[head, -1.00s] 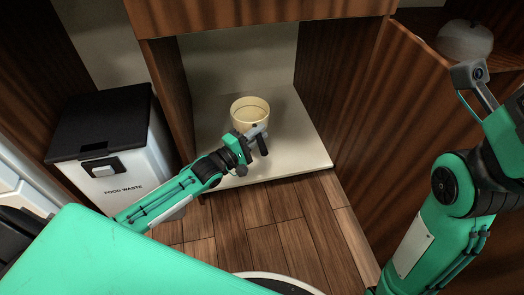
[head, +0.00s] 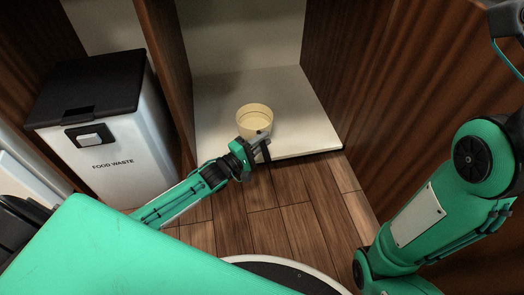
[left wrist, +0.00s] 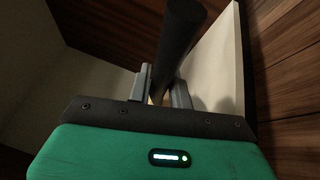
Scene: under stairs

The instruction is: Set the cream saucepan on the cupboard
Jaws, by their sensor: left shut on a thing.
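The cream saucepan (head: 254,111) is upright in the open wooden bay, over the pale shelf board and close to its front edge. I cannot tell whether its base touches the board. My left gripper (head: 258,142) is shut on the saucepan's dark handle, on the side nearest me. In the left wrist view the dark handle (left wrist: 182,35) stands between my two grey fingers (left wrist: 158,88), with a sliver of cream behind. My right arm comes up at the right of the head view, with its gripper out of the picture.
The pale shelf board (head: 312,122) is bare around the saucepan. Wooden side panels bound it left and right (head: 350,75). A white food waste bin (head: 125,150) with a black lid stands at the left. Wooden floor (head: 270,215) in front is clear.

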